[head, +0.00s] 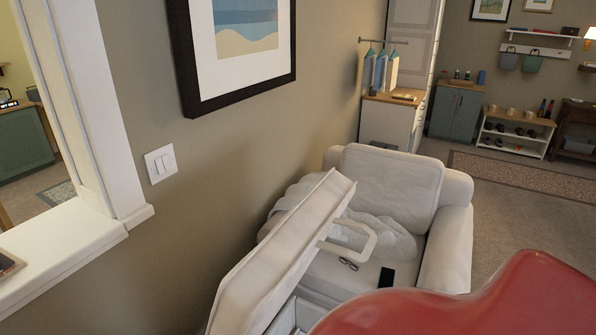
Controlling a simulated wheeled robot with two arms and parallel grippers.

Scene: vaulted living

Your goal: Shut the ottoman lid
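The ottoman lid (285,250), a long pale padded panel, stands raised and steeply tilted at the bottom centre of the head view. Below the lid, a small part of the open ottoman box (288,318) shows at the bottom edge. The rest of the box is cut off by the frame or hidden behind a smooth red shape close to the camera. Neither of my grippers shows in this view.
A white armchair (400,180) stands right behind the lid, with glasses (349,264) and a dark phone-like item (387,277) on its seat. The wall (215,190) is close on the left. Open carpet (510,225) lies to the right.

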